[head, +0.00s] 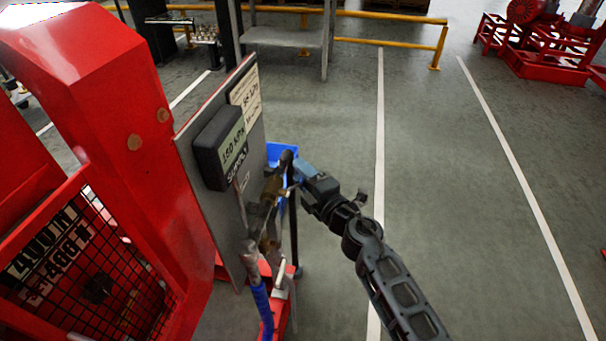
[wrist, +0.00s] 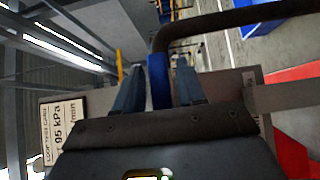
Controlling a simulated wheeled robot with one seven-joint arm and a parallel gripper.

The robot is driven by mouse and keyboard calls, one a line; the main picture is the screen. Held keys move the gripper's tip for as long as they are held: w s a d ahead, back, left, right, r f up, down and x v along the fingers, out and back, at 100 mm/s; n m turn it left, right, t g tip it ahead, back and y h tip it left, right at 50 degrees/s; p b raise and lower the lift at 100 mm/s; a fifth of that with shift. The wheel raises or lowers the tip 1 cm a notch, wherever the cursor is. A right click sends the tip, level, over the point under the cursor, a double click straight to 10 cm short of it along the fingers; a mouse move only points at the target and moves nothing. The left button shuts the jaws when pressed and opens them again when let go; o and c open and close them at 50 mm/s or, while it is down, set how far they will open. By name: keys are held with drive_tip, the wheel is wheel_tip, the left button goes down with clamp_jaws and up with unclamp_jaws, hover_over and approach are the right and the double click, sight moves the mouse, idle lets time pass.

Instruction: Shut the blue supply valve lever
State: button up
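The supply valve lever shows in the wrist view as a blue grip (wrist: 160,84) on a dark bent bar (wrist: 192,24). My gripper (wrist: 162,72) has one finger on each side of the blue grip, which fills nearly all the gap, so it looks shut on it. In the head view my gripper (head: 294,174) reaches in from the right, beside a brass valve body (head: 271,190) in front of the supply gauge box (head: 221,145).
A grey panel (head: 252,127) carries the gauge box and a plate. A blue-sleeved pipe or handle (head: 262,308) stands below the valve. A red machine frame (head: 118,120) fills the left.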

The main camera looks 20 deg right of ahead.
clamp_jaws()
idle(0.3)
